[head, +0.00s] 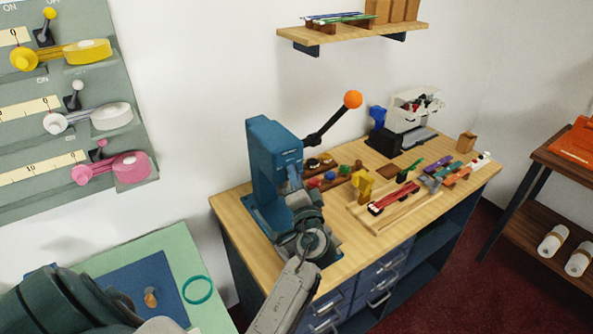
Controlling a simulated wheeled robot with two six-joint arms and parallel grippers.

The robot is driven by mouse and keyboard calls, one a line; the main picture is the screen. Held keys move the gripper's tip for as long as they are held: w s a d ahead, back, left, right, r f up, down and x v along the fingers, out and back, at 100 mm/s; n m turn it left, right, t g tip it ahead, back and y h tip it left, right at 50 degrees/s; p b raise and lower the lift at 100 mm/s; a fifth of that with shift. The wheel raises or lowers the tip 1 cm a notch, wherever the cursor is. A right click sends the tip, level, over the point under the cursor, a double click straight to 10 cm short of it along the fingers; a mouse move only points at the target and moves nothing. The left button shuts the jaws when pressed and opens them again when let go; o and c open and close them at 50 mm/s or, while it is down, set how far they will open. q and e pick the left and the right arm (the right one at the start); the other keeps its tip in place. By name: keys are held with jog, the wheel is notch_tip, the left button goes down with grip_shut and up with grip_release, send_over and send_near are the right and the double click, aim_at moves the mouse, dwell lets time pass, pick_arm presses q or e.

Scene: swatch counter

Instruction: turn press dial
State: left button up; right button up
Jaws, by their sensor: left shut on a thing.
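The blue press (268,140) stands at the left end of the wooden counter. Its black lever with an orange ball (353,99) points up and to the right. My left arm comes up from the bottom of the head view, and my left gripper (294,183) is at the front of the press, below its head. The gripper is shut on the press dial, which is mostly hidden behind the gripper and wrist, so its setting cannot be read. My right gripper is not in view.
The wooden counter (232,205) holds small coloured pots (322,180), a yellow piece (361,187) and a rack of coloured items to the right of my wrist. A green table (185,250) with a teal ring (197,290) is at lower left. A lever panel (60,95) is on the left wall.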

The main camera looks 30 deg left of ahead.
pick_arm(q)
jog(key=m+p, duration=0.2)
jog(key=m+h+p, duration=0.1)
jog(key=p, duration=0.1)
jog(key=m+p, duration=0.2)
jog(key=p, duration=0.1)
jog(key=shift+r+m+g+h, duration=0.3)
jog(key=shift+g+h, duration=0.1)
jog(key=o, duration=1)
jog(key=shift+a+f, duration=0.1)
jog(key=shift+f, duration=0.1)
